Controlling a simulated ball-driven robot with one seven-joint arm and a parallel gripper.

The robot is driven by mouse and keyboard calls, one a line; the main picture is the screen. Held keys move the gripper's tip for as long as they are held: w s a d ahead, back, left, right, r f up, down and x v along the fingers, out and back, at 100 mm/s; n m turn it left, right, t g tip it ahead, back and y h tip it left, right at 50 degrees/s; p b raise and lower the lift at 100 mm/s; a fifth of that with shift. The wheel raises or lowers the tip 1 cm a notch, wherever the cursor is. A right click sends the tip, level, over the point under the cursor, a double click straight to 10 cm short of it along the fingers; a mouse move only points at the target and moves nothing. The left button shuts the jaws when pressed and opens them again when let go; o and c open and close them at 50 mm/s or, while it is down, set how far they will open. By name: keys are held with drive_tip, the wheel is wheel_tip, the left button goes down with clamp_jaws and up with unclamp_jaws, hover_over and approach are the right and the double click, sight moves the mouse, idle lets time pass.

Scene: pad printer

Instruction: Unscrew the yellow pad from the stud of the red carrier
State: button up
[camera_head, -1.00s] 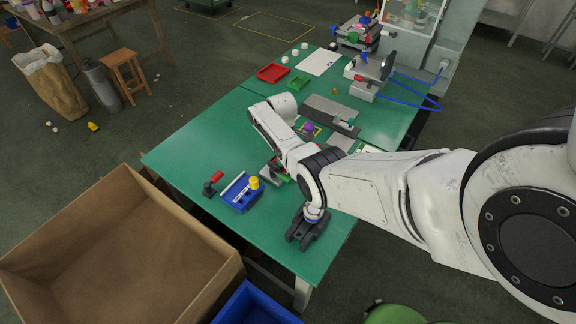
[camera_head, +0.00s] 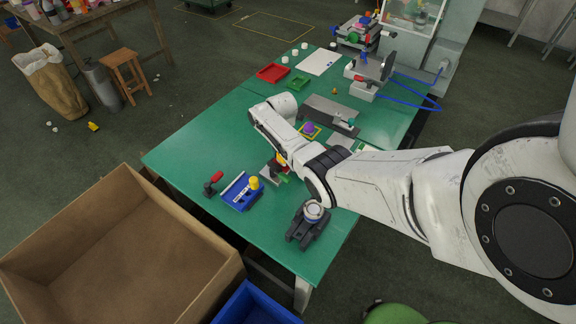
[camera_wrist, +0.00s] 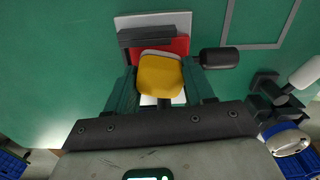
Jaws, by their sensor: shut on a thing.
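The yellow pad (camera_wrist: 160,76) is in the middle of the wrist view, between the two dark fingers of my gripper (camera_wrist: 161,90), which is shut on it. The red carrier (camera_wrist: 181,45) shows just beyond the pad, under a dark grey bar (camera_wrist: 150,36). The stud is hidden, and I cannot tell whether the pad is still on its thread. In the head view a small piece of the yellow pad (camera_head: 281,159) shows beside my arm, which hides most of the gripper and the carrier.
A black knob (camera_wrist: 220,58) sits right of the carrier. A blue tray (camera_head: 236,199) with another yellow piece (camera_head: 254,183) stands to the left, beside a red-handled tool (camera_head: 215,177). A dark stand (camera_head: 300,232) with a blue-white round part (camera_head: 313,210) is near the front edge.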

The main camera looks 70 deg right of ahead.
drive_tip(key=o, duration=1.5)
drive_tip(key=shift+c, duration=0.2)
wheel_tip(320, 180, up, 11)
drive_tip(key=shift+f, duration=0.1)
drive_tip(key=a+f+m, duration=0.2)
drive_tip(key=a+f, duration=0.1)
drive_tip(key=a, duration=0.5)
drive_tip(key=s+a+f+m+b, duration=0.1)
drive_tip(key=a+f+m, duration=0.1)
drive_tip(key=a, duration=0.6)
drive_tip(key=s+a+f+m, duration=0.1)
drive_tip(key=a+f+m, duration=0.2)
drive_tip(key=a, duration=0.5)
drive_tip(key=shift+a+f+m+t+b, duration=0.15)
drive_tip(key=shift+f+m+t+b, duration=0.15)
drive_tip(key=shift+m+b, duration=0.1)
drive_tip(key=s+a+r+m+b, duration=0.1)
drive_tip(key=s+a+m, duration=0.3)
drive_tip(key=s, duration=0.3)
drive_tip(key=s+a+r+m, duration=0.1)
drive_tip(key=s+a+m, duration=0.4)
drive_tip(key=s+a, duration=0.2)
drive_tip(key=shift+s+r+m+b, duration=0.3)
drive_tip(key=shift+s+r+b, duration=0.1)
drive_tip(key=shift+s, duration=0.3)
